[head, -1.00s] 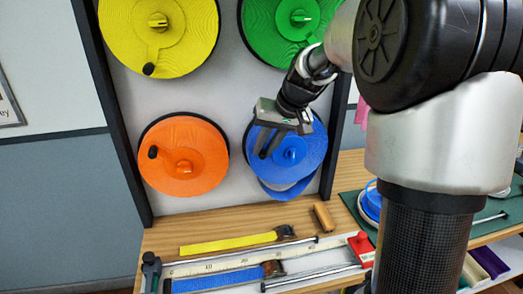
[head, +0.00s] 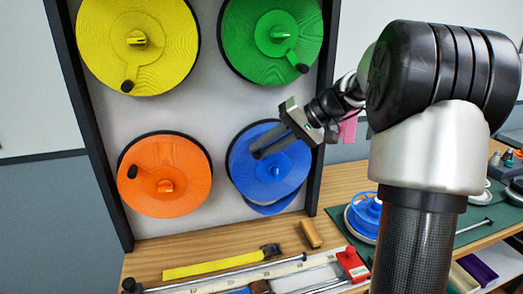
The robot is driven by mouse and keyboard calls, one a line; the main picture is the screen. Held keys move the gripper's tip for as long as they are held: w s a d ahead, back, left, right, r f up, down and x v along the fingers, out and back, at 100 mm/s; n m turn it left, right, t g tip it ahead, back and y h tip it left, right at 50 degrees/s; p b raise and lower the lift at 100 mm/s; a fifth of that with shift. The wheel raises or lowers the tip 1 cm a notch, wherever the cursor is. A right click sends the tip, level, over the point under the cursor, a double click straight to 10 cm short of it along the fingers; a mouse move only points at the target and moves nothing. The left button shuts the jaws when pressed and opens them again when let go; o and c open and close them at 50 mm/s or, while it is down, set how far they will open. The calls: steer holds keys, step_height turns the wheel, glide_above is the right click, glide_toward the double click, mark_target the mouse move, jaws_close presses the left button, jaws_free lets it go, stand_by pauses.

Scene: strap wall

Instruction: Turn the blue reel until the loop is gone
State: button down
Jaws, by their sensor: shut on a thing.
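The blue reel (head: 290,181) is mounted at the lower right of the upright panel, with a small blue hub knob (head: 275,171) at its middle. A loop of blue strap (head: 272,209) hangs just below the reel's lower edge as a thin crescent. My gripper (head: 257,151) comes in from the right, with its fingers on the upper left of the reel's face. It is shut on the reel's crank handle, which the fingers hide.
Yellow (head: 103,45), green (head: 243,35) and orange (head: 190,188) reels share the panel. A dark frame post (head: 320,130) stands close right of the blue reel. A yellow strap (head: 212,265), a wooden block (head: 311,234) and a red-ended tool (head: 352,263) lie on the bench below.

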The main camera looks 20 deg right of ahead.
steer(key=shift+d+f, duration=0.1)
steer(key=shift+d, duration=0.3)
steer(key=c, duration=1.6)
jaws_free()
steer(key=shift+d, duration=0.1)
steer(key=shift+c, duration=0.2)
steer(key=p+v, duration=0.1)
steer(key=v, duration=1.6)
steer(key=shift+s+r+p, duration=0.15)
steer(key=shift+r+p, duration=0.15)
